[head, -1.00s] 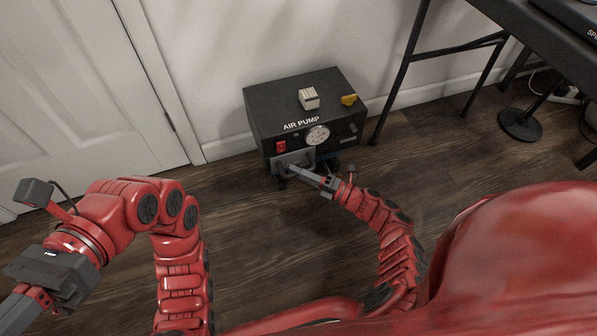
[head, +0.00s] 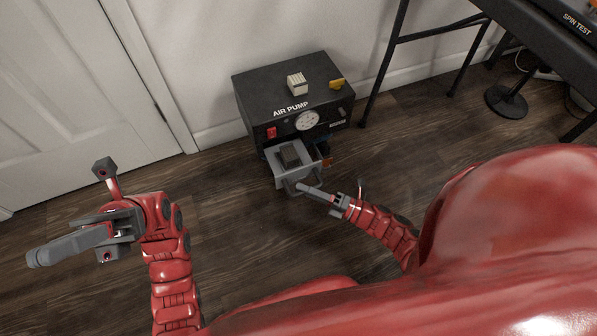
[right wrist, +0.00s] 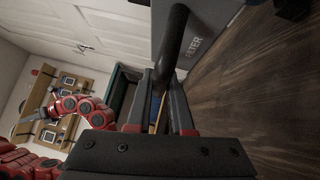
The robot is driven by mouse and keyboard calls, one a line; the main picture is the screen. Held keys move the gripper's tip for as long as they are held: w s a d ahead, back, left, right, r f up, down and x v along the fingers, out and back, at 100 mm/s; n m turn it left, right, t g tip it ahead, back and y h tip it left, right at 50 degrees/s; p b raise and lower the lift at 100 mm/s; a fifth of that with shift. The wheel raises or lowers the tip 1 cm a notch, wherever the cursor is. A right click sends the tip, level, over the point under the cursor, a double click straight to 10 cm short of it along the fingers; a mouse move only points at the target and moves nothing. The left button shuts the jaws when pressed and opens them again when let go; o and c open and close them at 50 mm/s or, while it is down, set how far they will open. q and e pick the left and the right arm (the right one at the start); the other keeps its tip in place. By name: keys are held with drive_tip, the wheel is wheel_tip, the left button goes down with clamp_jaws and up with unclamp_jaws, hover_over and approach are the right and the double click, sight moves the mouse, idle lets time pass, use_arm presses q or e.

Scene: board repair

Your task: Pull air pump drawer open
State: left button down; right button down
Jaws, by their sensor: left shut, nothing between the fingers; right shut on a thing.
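The black air pump box (head: 250,103) stands on the floor against the wall. Its grey drawer (head: 285,180) is pulled out at the front, and a dark block (head: 290,155) lies inside it. My right gripper (head: 304,187) is shut on the drawer's handle (head: 289,188). In the right wrist view the dark handle bar (right wrist: 173,40) runs between the fingers, beside the grey drawer front (right wrist: 205,35) with the word FILTER. My left gripper (head: 38,256) is shut and empty, away at the left, far from the pump.
A pale ribbed block (head: 297,84) and a yellow piece (head: 337,84) sit on top of the pump. A white door (head: 75,90) is at the left. A black table (head: 530,50) with legs stands at the right. The wooden floor before the drawer is clear.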

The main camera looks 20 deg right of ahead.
drive_tip(key=shift+s, duration=0.3)
drive_tip(key=c, duration=0.8)
unclamp_jaws()
